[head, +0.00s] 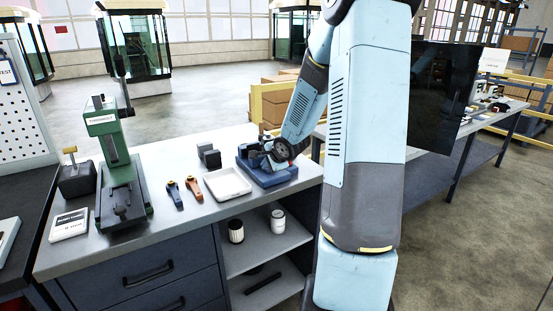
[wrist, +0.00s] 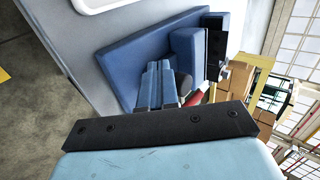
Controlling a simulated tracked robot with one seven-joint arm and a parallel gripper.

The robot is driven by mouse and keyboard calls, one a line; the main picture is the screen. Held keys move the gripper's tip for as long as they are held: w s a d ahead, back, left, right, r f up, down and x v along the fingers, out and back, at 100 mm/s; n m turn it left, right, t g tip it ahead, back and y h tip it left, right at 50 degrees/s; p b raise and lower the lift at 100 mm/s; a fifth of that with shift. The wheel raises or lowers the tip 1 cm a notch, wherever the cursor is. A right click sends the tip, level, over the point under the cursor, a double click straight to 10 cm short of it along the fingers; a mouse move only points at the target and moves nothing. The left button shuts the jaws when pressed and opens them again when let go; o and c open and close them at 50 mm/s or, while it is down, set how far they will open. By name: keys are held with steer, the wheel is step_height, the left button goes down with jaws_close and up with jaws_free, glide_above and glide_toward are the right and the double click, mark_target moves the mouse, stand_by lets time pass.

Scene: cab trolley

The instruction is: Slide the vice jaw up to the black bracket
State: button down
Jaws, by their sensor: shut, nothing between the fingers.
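The blue vice (head: 272,177) sits at the right end of the grey bench top. It also shows in the wrist view (wrist: 135,62), with a raised blue jaw block (wrist: 188,52) on its base. A black upright piece (wrist: 217,45) stands close beside that block, and it looks like the bracket. My gripper (head: 264,152) is down at the vice, shut and empty. I cannot tell whether the fingers touch the jaw, or how wide the space between jaw and bracket is.
A white tray (head: 228,183) lies just left of the vice, with a dark block (head: 209,155) behind it. Two orange- and blue-handled tools (head: 184,190) and a green press (head: 117,165) stand farther left. The bench's right edge is close to the vice.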

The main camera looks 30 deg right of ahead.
steer(key=v, duration=0.8)
stand_by(0.4)
steer(key=shift+f, duration=0.1)
steer(key=s+a+r+n+g+h, duration=0.2)
steer(key=s+a+r+n+h, duration=0.3)
steer(key=s+r+n, duration=0.45)
steer(key=s+a+r+n+g+y, duration=0.1)
steer(key=s+a+r+n+y, duration=0.1)
steer(key=s, duration=0.7)
steer(key=s+a+r+n+y, duration=0.2)
steer(key=s+a+r+n, duration=0.2)
steer(key=s+a+n, duration=0.2)
steer(key=s+a, duration=0.2)
steer(key=s, duration=0.2)
steer(key=shift+a+g+y, duration=0.3)
steer(key=shift+a+g, duration=0.1)
